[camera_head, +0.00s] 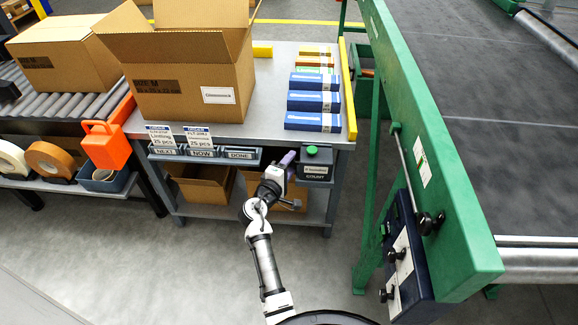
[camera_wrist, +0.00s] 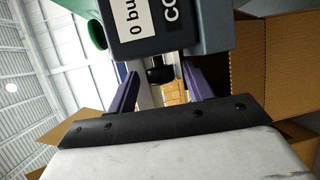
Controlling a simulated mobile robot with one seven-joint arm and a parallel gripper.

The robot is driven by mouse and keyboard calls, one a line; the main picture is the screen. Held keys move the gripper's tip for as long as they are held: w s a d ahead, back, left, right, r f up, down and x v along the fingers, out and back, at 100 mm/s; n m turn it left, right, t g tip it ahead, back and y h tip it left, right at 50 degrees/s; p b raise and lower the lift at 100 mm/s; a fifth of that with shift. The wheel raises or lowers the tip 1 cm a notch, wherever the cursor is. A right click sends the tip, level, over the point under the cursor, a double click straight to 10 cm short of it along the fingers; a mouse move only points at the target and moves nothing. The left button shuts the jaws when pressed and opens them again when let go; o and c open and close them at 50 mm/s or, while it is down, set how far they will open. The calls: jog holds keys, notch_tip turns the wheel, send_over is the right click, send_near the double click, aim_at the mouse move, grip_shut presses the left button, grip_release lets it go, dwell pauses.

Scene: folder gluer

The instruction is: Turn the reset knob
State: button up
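The counter box (camera_head: 315,168) is dark grey, with a green button (camera_head: 312,150) on top, and hangs at the front right edge of the workbench. In the wrist view the counter box (camera_wrist: 215,25) shows a white label partly reading "0 bu". A small black knob (camera_wrist: 158,72) sticks out from its side; it is likely the reset knob, though no label for it is readable. My gripper (camera_wrist: 150,75) is open, with one purple finger on each side of the knob and visible gaps to it. In the head view my gripper (camera_head: 283,175) is just left of the counter box.
A workbench (camera_head: 265,60) carries an open carton (camera_head: 185,90) and several flat packs. Card holders (camera_head: 202,152) line its front edge, and cartons (camera_head: 200,183) stand on its lower shelf. A green machine frame (camera_head: 430,150) with a dark knobbed panel (camera_head: 403,260) stands at right.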

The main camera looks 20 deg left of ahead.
jog(key=s+a+r+p, duration=0.1)
jog(key=s+p, duration=0.1)
jog(key=s, duration=1.1)
jog(key=shift+s+a+r, duration=0.25)
jog(key=shift+s+a, duration=0.05)
jog(key=shift+s, duration=0.05)
